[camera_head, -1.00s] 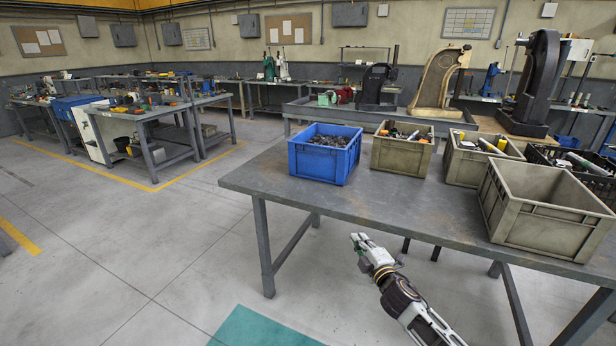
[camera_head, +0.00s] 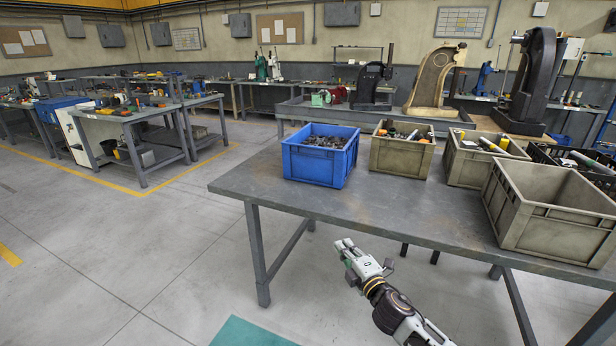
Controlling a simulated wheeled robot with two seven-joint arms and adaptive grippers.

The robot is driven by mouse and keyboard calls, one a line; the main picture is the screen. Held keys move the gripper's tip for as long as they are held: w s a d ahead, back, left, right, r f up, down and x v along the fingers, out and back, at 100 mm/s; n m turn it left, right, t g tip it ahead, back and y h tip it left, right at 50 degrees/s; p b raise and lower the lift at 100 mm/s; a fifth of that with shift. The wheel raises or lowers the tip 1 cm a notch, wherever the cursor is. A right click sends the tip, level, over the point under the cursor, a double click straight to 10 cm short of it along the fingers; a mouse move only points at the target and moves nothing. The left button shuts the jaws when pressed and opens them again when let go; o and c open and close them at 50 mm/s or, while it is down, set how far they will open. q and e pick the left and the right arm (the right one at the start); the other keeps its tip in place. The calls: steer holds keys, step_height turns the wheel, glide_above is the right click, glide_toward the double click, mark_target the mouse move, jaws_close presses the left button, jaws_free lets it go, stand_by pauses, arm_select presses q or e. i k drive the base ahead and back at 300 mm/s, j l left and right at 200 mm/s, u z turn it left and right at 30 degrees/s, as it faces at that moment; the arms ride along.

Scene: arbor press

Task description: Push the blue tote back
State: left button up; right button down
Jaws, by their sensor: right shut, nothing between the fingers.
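The blue tote (camera_head: 316,167) stands upright on the grey metal table (camera_head: 330,202), near its left end and toward the far edge. It is filled with small dark parts. My right gripper (camera_head: 343,246) is shut and empty. It shows below the table's front edge in the picture, in front of the table and apart from the tote. My left gripper is not in view.
A tan bin (camera_head: 402,152) with parts stands just right of the tote. Another filled bin (camera_head: 478,163) and an empty bin (camera_head: 552,215) stand further right. The table top in front of the tote is clear.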

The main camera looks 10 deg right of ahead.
mark_target(322, 155)
steer(key=i, duration=1.2)
